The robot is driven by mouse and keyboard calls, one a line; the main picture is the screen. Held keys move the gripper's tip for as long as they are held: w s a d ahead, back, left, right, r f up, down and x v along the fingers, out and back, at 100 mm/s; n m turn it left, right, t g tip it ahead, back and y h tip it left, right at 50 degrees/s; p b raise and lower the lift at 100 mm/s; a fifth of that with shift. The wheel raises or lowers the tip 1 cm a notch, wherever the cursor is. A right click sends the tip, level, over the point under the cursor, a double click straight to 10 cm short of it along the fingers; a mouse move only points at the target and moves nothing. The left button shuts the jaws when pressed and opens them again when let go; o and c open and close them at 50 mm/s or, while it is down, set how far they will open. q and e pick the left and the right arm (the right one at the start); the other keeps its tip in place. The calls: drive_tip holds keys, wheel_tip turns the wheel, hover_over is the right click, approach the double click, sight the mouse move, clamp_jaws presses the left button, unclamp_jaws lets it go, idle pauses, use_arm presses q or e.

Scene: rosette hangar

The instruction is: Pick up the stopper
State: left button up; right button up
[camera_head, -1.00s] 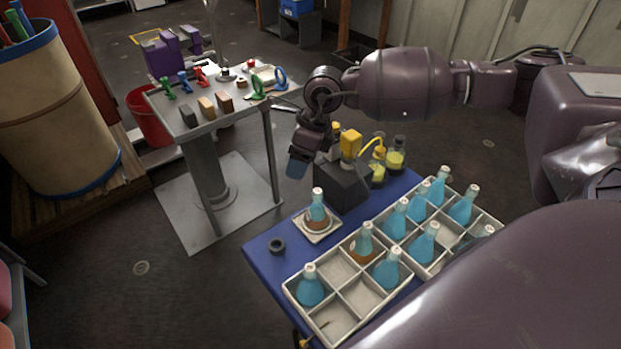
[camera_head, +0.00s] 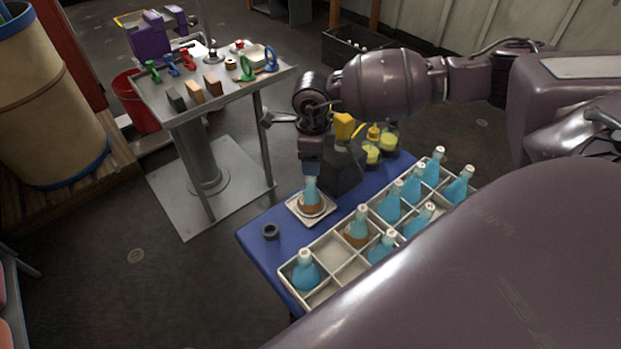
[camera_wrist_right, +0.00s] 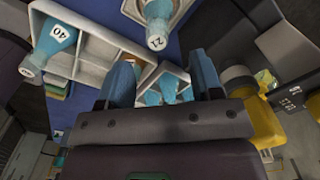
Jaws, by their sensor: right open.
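A flask with blue liquid above a brown base (camera_head: 311,193) stands on a square pale dish (camera_head: 325,215) on the blue table. In the right wrist view, its pale stopper (camera_wrist_right: 157,42) has a number on top and appears just ahead of my fingers. My right gripper (camera_head: 311,168) points down directly above this flask in the head view and hides the stopper there. In the right wrist view, the right gripper's blue fingers (camera_wrist_right: 163,78) are apart with nothing held between them. I cannot tell the exact gap to the stopper. My left gripper is out of view.
A divided crate (camera_head: 331,247) with several stoppered blue flasks stands beside the dish. A dark ring (camera_head: 270,230) lies on the blue table (camera_head: 258,248). Yellow-filled glassware (camera_head: 388,142) stands behind my gripper. A grey stand (camera_head: 180,110) holds small tools and blocks.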

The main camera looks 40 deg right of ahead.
sight(311, 180)
drive_tip(key=f, duration=0.4)
drive_tip(key=shift+a+f, duration=0.2)
drive_tip(key=shift+f, duration=0.2)
drive_tip(key=c, duration=1)
